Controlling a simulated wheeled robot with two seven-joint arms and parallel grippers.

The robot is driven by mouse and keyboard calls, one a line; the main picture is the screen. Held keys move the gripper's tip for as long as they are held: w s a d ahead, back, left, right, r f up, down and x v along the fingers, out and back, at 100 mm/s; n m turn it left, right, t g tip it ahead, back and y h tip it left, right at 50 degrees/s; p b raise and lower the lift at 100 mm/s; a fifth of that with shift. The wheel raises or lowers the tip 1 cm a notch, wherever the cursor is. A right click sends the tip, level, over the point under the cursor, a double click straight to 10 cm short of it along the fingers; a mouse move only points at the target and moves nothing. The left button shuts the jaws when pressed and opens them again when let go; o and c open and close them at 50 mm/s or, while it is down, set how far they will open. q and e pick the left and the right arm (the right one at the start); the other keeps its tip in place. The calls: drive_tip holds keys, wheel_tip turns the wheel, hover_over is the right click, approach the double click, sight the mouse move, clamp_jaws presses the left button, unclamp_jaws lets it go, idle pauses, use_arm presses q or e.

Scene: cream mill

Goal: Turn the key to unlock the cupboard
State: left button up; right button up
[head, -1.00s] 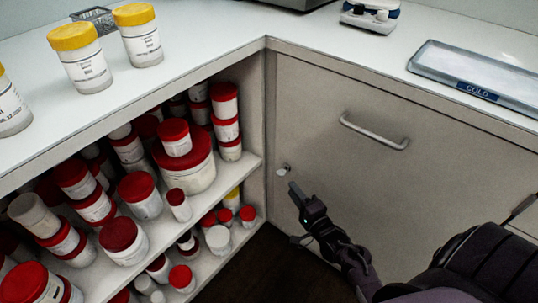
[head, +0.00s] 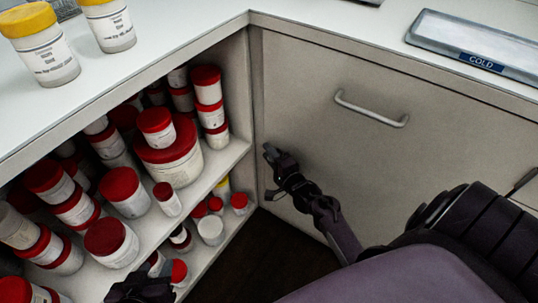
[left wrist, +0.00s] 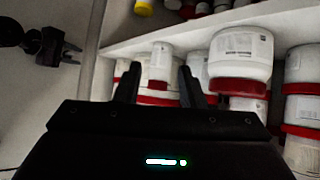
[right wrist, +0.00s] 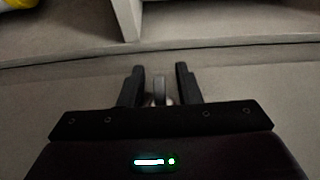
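The cupboard door (head: 340,165) is pale beige and shut, with a grey bar handle (head: 370,108). In the right wrist view a small metal key (right wrist: 159,91) stands out from the door between the fingers of my right gripper (right wrist: 160,84). The fingers are apart, with a gap on each side of the key. In the head view my right gripper (head: 269,153) is at the door's left side and hides the key and lock. My left gripper (head: 140,288) is low by the shelves; its fingers (left wrist: 159,84) are open and empty in the left wrist view.
Open shelves (head: 215,168) on the left hold many red-lidded white jars. Yellow-lidded jars (head: 40,45) and a tray labelled COLD (head: 480,45) stand on the white worktop (head: 190,30). Dark floor (head: 265,255) shows below the door.

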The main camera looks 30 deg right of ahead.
use_arm(q)
drive_tip(key=shift+w+r, duration=0.25)
drive_tip(key=shift+r, duration=0.05)
use_arm(e)
drive_tip(key=shift+w, duration=0.15)
clamp_jaws()
use_arm(q)
drive_tip(key=shift+t, duration=0.3)
